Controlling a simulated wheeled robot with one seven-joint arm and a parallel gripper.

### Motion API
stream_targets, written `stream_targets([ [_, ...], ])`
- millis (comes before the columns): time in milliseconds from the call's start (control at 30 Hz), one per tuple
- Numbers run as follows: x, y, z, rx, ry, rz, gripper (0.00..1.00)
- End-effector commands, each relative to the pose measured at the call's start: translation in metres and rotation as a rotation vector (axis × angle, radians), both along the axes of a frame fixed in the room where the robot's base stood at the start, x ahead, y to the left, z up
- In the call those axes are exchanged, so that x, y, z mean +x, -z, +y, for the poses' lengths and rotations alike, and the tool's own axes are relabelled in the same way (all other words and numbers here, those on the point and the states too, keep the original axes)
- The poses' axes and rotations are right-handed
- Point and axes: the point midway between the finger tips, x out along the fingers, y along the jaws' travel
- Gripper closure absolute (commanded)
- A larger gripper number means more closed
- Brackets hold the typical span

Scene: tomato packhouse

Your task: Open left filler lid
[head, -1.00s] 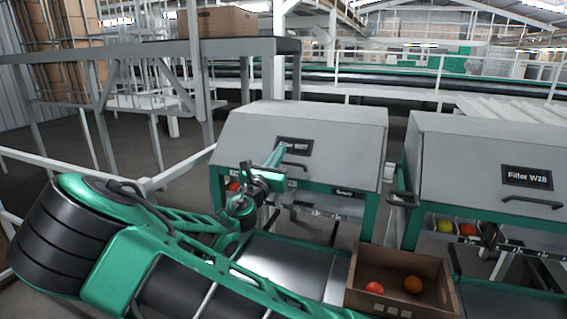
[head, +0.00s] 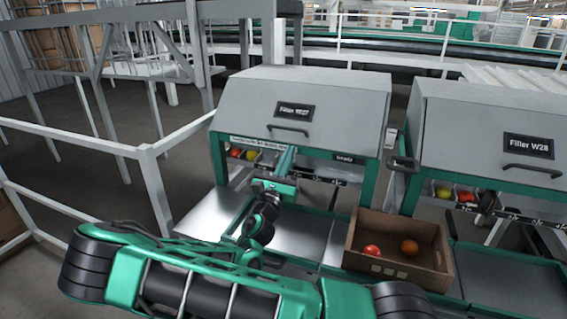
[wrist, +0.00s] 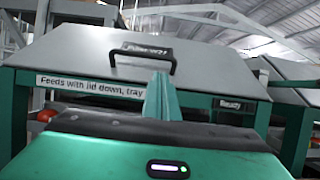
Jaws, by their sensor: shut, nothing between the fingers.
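The left filler, W27, has a grey sloping lid (head: 340,108) that is down. A dark bar handle (head: 288,130) sits near the lid's lower edge under a black name plate (head: 294,110). In the wrist view the handle (wrist: 143,62) is straight ahead, above my fingers. My gripper (head: 286,158) is in front of the filler, just below the lid's lower edge. Its green fingers (wrist: 161,97) are shut and empty. In the wrist view their tips overlap the handle's right part in the picture; I cannot tell whether they touch it.
Filler W28 (head: 490,120) stands to the right, lid down. A brown crate (head: 440,262) with two red-orange tomatoes stands on the front shelf between the fillers. White railing (head: 155,185) stands on the left. A label strip (wrist: 90,87) and a "Ready" display (wrist: 230,104) are under the lid.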

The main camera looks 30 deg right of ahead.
Motion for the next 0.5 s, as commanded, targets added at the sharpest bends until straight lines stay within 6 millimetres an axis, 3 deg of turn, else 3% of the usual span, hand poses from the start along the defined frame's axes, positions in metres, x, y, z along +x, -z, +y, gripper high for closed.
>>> stream_targets([
  [233,0.022,-0.016,-0.028,-0.001,0.001,-0.001,1.0],
  [500,0.031,-0.023,-0.039,0.0,-0.001,0.0,1.0],
])
